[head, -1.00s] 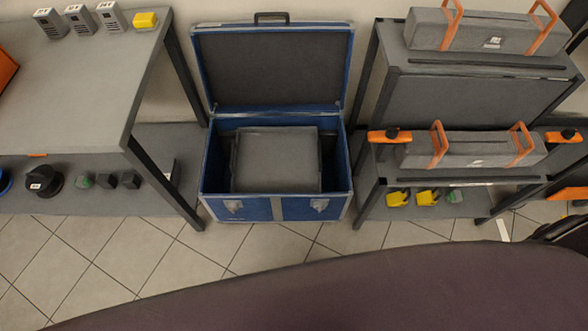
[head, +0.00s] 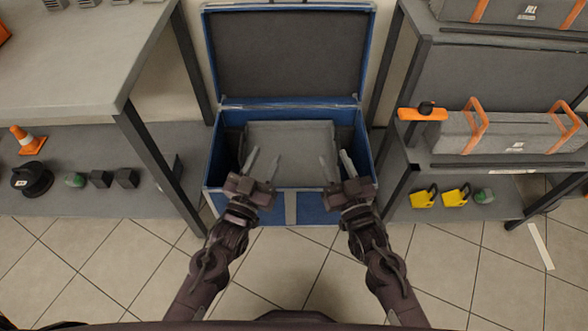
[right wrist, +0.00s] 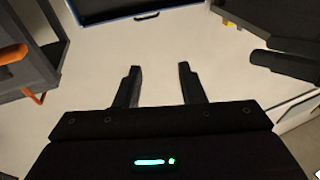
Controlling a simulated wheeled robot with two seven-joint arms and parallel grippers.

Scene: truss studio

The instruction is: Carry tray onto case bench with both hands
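A grey tray (head: 290,143) lies inside an open blue case (head: 306,208) on the floor, with its lid up at the back. My left gripper (head: 264,160) is open and empty, its fingers over the front left part of the case. My right gripper (head: 335,160) is open and empty over the front right part. I cannot tell whether any fingertip touches the tray. In the right wrist view the two fingers (right wrist: 157,76) are apart with nothing between them. I cannot tell which surface is the case bench; a grey bench (head: 75,65) stands at left.
A lower shelf at left holds an orange cone (head: 27,141), a black round item (head: 32,179) and small blocks. A rack at right holds grey bags (head: 500,135) with orange straps and yellow items (head: 455,195).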

